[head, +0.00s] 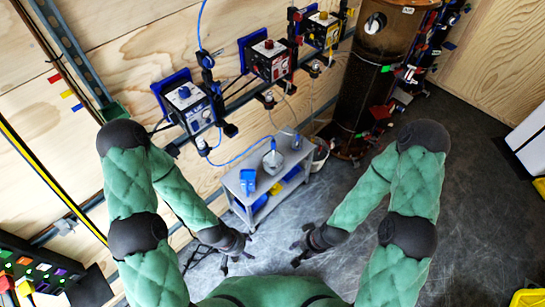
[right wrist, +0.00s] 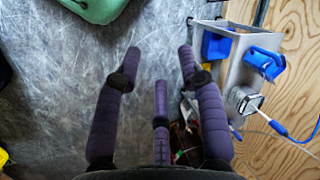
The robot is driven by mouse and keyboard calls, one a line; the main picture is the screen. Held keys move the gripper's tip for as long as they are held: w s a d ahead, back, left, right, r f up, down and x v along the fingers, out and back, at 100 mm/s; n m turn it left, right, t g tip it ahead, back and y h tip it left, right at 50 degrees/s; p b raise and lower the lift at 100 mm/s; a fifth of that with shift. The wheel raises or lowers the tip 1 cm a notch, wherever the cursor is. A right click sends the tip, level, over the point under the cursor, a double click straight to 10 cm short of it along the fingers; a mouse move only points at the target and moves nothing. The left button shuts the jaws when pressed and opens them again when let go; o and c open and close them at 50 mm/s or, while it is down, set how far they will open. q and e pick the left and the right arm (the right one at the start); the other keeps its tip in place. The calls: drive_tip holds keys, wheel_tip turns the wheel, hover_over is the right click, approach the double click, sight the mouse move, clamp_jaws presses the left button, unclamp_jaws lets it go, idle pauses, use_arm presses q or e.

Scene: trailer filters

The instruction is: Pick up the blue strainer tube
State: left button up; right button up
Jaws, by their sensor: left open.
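A blue piece (head: 247,182) sits on the top of the grey cart, beside a grey-white container (head: 272,161). A thin blue tube (head: 238,157) runs from the left pump to this container. I cannot tell which blue item is the strainer tube. In the right wrist view a blue piece (right wrist: 264,63) and the blue tube (right wrist: 303,139) show at the right. My left gripper (head: 238,262) is open and empty near the cart's front left. My right gripper (head: 300,250) is open and empty over the floor, apart from the cart; its spread fingers show in the right wrist view (right wrist: 158,65).
Several pump boxes (head: 188,104) hang on the wall. A brown cylinder (head: 366,85) stands behind right.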

drive_tip(key=shift+o, duration=2.4)
drive_tip(key=w+a+f+t+b, duration=0.1)
drive_tip(key=w+f+t+b, duration=0.2)
drive_tip(key=w, duration=0.9)
wheel_tip(320, 180, down, 3)
drive_tip(key=shift+w+f+n+t+h, duration=0.2)
drive_tip(key=shift+w+n+t+h, duration=0.05)
drive_tip(key=shift+n+t+h, duration=0.15)
drive_tip(key=n+t+h+b, duration=0.25)
drive_tip(key=t+b, duration=0.55)
drive_tip(key=t, duration=0.6)
approach(274, 146)
drive_tip(key=shift+m+h, duration=0.35)
drive_tip(key=shift+m, duration=0.1)
drive_tip(key=w+b, duration=0.2)
drive_tip(key=w, duration=0.3)
drive_tip(key=w+b, duration=0.2)
drive_tip(key=w, duration=0.3)
drive_tip(key=shift+w+a+r, duration=0.1)
drive_tip(key=shift+w+r, duration=0.1)
drive_tip(key=shift+w, duration=0.15)
drive_tip(key=shift+w+r, duration=0.15)
drive_tip(key=shift+w, duration=0.1)
